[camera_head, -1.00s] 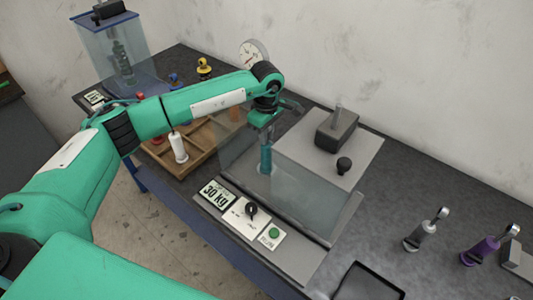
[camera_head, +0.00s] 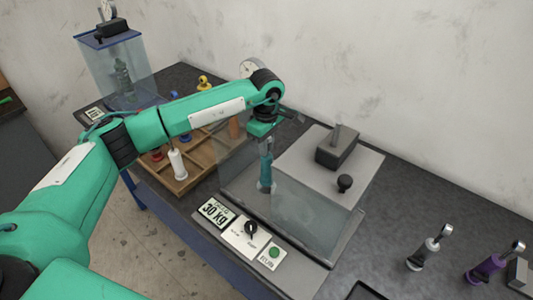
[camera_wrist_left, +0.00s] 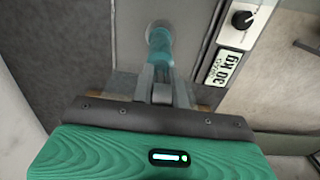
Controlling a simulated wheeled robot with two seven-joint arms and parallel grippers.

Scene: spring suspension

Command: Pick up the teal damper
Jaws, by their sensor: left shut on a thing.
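The teal damper (camera_head: 266,172) stands upright behind the clear panel of the test rig (camera_head: 300,228). My left gripper (camera_head: 267,143) is above it, pointing down, with its fingers shut on the damper's upper end. In the left wrist view the teal damper (camera_wrist_left: 160,48) extends away from the fingertips of my left gripper (camera_wrist_left: 160,78). Its far end is close to the grey plate, and I cannot tell whether it touches. My right gripper is not in view.
A control panel with a 30 kg display (camera_head: 215,211), a black knob (camera_head: 250,228) and a green button (camera_head: 274,252) lies in front. A wooden tray (camera_head: 178,187) is at left. A grey damper (camera_head: 428,248) and a purple damper (camera_head: 490,264) stand at right. A clear case (camera_head: 120,70) stands at the back left.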

